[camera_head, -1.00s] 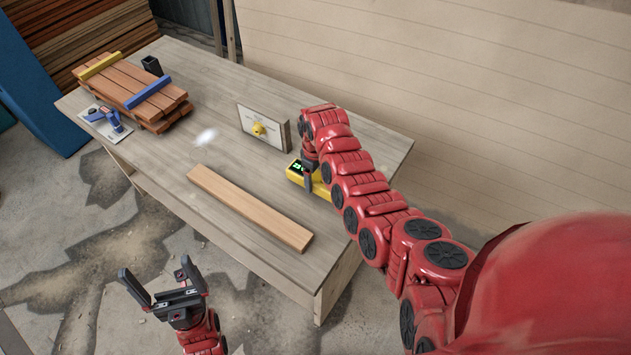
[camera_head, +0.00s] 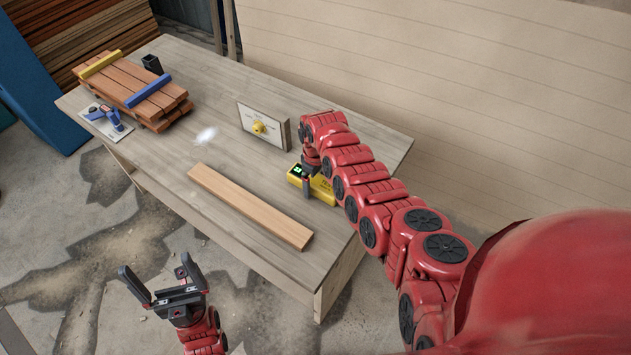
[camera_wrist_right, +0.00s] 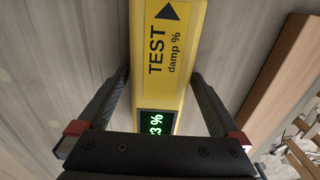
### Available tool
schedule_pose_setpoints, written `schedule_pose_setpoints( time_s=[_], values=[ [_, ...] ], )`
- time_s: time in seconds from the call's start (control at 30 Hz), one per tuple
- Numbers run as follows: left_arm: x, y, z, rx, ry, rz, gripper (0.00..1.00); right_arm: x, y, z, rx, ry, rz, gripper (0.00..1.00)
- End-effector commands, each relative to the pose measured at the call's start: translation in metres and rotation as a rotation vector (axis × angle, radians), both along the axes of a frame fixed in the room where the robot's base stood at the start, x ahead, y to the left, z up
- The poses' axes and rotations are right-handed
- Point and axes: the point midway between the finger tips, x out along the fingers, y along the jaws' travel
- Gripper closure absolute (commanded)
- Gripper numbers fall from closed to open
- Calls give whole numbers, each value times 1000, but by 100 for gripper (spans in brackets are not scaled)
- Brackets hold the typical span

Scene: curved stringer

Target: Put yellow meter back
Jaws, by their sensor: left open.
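The yellow meter (camera_head: 322,191) has a dark screen with green digits and lies low at the right part of the workbench; I cannot tell whether it touches the top. My right gripper (camera_head: 306,184) is at it, with the arm hiding part of it. In the right wrist view the meter (camera_wrist_right: 176,60) reads "TEST damp %". My left gripper (camera_head: 155,281) is open and empty, in front of the workbench's near edge.
A loose wooden board (camera_head: 250,205) lies left of the meter on the workbench (camera_head: 225,95). Stacked planks (camera_head: 145,95), a black cup (camera_head: 152,65) and a blue tool (camera_head: 113,119) are at the far left.

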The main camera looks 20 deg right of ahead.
Motion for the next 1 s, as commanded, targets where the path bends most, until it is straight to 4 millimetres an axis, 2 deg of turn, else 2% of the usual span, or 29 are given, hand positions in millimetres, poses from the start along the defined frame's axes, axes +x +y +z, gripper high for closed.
schedule_pose_setpoints(
  time_s=[0.23,0.37,0.77,0.83,1.0],
  values=[
    [0,0,2,0,0,0,0,0,0,9,-1,1,1,0],
    [0,0,1,0,0,0,0,1,0,23,0,-2,0,0],
    [0,0,-19,0,0,0,0,1,0,89,-1,-4,0,0],
    [0,0,-14,0,0,0,0,1,-1,105,0,-2,-1,0],
    [0,0,-12,0,0,0,0,0,0,121,1,-1,-1,0]
  ],
)
